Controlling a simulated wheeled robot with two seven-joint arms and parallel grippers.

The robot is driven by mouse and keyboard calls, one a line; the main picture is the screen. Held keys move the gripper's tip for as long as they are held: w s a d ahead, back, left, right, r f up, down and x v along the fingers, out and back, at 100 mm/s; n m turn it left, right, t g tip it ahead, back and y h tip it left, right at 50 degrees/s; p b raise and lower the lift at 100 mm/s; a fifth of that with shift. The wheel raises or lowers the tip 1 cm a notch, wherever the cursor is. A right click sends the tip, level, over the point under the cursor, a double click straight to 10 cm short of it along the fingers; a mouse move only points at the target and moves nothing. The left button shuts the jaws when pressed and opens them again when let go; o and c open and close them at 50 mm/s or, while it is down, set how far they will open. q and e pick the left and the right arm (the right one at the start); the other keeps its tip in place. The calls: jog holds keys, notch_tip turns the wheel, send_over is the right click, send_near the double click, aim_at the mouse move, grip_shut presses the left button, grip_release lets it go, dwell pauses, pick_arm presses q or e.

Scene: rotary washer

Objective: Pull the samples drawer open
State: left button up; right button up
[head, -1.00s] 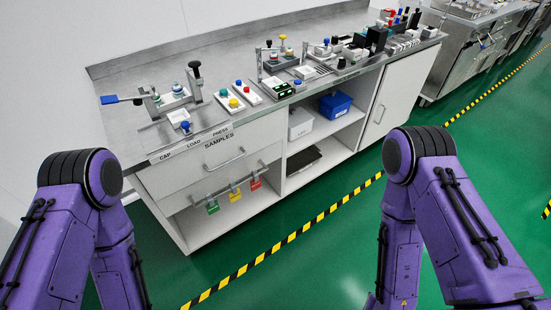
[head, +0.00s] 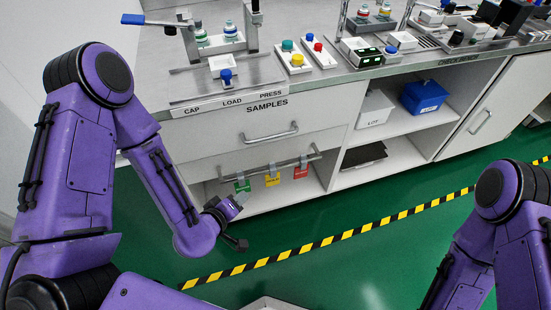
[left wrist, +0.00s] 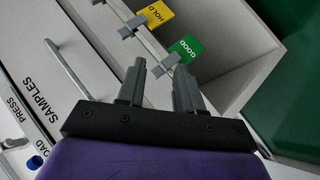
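The samples drawer (head: 215,143) is a pale front labelled SAMPLES below the worktop, and it looks flush with the bench. Its bar handle (head: 269,133) is horizontal, with nothing touching it. In the left wrist view the drawer handle (left wrist: 67,70) shows to the left of my fingers, with the SAMPLES label beyond it. My left gripper (head: 242,222) is below the drawer, in front of the lower shelf opening. In the left wrist view my left gripper (left wrist: 160,68) has its two fingers apart with nothing gripped. My right gripper is out of view.
Green (head: 242,186), yellow (head: 272,179) and red (head: 301,172) tags hang from a rail (head: 250,174) under the drawer, close to my left gripper. A blue bin (head: 424,97) and a white bin (head: 375,108) stand on the shelf at right. The floor in front is clear.

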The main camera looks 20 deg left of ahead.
pick_arm(q)
jog(key=w+d+r+n+t+h+b, duration=0.1)
jog(key=w+d+n+t+h+b, duration=0.1)
jog(key=w+t+b, duration=0.4)
jog(key=n+t+b, duration=0.2)
jog(key=t+b, duration=0.1)
jog(key=b, duration=0.3)
send_near(272, 136)
jog(key=shift+g+h, duration=0.3)
jog(key=b+x, duration=0.2)
jog(key=x, duration=0.3)
jog(key=b+x, duration=0.2)
jog(key=x, duration=0.3)
jog(key=shift+a, duration=0.25)
jog(key=shift+f, duration=0.1)
grip_shut()
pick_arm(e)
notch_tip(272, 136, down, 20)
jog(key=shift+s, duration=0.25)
